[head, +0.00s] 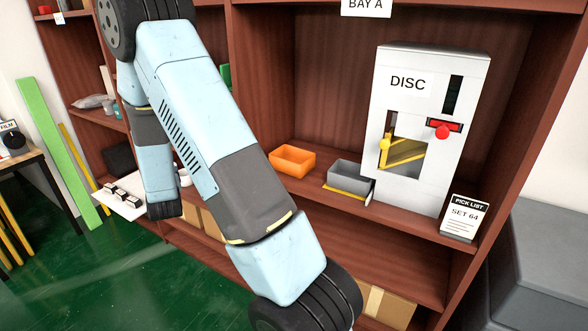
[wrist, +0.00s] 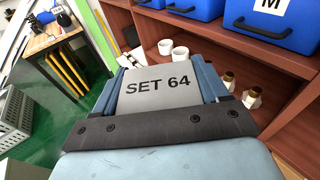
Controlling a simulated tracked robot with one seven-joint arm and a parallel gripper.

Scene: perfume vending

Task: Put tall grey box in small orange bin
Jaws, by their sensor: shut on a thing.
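The tall grey box (wrist: 158,98), marked SET 64, is between the two blue fingers of my gripper (wrist: 162,72) in the wrist view. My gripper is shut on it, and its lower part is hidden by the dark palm. The small orange bin (head: 284,167) stands on the bay shelf in the head view, left of a grey bin, and looks empty. In the head view my arm reaches to the left of the bin; the box and fingers cannot be made out there.
The grey bin (head: 347,174) and white DISC machine (head: 425,75) stand right of the orange bin. A pick list card (head: 463,217) reads SET 64. In the wrist view, white cups (wrist: 180,54) and blue crates (wrist: 270,30) sit on shelves beyond the gripper.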

